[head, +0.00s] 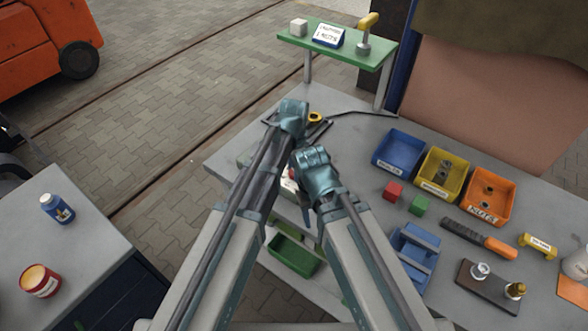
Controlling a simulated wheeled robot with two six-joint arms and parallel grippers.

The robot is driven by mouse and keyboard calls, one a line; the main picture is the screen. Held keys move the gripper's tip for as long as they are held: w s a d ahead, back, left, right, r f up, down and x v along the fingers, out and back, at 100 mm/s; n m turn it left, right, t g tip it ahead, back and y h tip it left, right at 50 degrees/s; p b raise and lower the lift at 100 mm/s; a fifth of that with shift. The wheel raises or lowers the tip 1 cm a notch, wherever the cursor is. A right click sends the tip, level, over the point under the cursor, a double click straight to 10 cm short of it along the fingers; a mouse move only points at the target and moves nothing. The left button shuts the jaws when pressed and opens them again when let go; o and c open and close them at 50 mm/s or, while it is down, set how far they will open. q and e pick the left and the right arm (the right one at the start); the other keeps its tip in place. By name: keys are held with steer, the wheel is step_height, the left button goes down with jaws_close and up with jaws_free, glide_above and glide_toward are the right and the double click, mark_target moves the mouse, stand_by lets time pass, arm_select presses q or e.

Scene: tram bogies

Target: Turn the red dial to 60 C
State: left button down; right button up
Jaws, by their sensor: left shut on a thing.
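My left gripper (293,112) is over the far end of the grey workbench. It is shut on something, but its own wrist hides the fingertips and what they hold. A pale box-like unit (247,157) sits on the bench, mostly behind my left arm. A small patch of white and red (291,181) shows between my two arms; I cannot tell whether it is the dial. No dial or temperature marks can be read. My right gripper (315,166) is just nearer and to the right of the left one; its fingers are hidden.
Beside my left gripper are a yellow ring-shaped part (316,117) and a black cable (362,112). Blue (399,149), yellow (442,174) and orange (490,195) bins stand right, with red (393,190) and green (418,205) blocks before them. A green shelf (368,57) stands behind.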

arm_select(q)
steer(key=shift+c, duration=2.1)
jaws_free()
steer(key=shift+r, duration=0.15)
arm_select(e)
steer(key=shift+r, duration=0.2)
arm_select(q)
step_height(320, 180, up, 14)
steer(key=p, duration=1.4)
steer(key=shift+f, duration=0.2)
arm_select(e)
step_height(320, 180, up, 14)
steer(key=shift+f, duration=0.25)
